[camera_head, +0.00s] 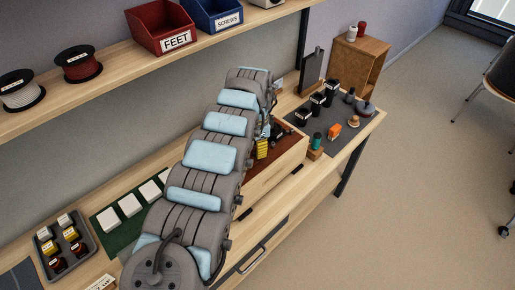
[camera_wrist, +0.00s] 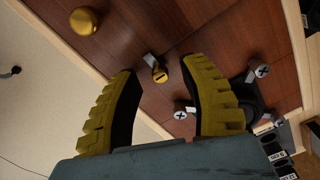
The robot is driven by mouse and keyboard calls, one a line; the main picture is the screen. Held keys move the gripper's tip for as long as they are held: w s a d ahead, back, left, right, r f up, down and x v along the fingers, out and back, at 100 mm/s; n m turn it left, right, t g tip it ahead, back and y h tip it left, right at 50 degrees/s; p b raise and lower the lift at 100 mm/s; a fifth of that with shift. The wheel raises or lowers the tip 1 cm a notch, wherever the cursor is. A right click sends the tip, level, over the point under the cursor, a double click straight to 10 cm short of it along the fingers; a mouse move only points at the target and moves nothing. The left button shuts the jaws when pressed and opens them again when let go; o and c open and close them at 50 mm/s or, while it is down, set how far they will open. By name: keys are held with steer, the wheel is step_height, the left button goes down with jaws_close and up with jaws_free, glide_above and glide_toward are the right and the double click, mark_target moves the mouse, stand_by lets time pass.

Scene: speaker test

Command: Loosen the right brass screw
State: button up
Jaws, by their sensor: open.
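A slotted brass screw (camera_wrist: 160,75) with a pale metal piece beside it is on a reddish-brown wooden panel (camera_wrist: 165,30) in the wrist view. I cannot tell whether it is the right one; no second slotted brass screw shows. My gripper (camera_wrist: 160,66) is open and empty, its two yellow-and-black fingers on either side of the screw, apart from it. In the head view the yellow fingers (camera_head: 262,149) show over the reddish-brown panel (camera_head: 286,145) on the bench; my arm hides much of it and the screw.
To the right a grey mat (camera_head: 347,137) holds several black containers and an orange item (camera_head: 334,130). A wooden cabinet (camera_head: 375,63) stands behind.

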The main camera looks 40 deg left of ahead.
steer(key=shift+f, duration=0.25)
jaws_close()
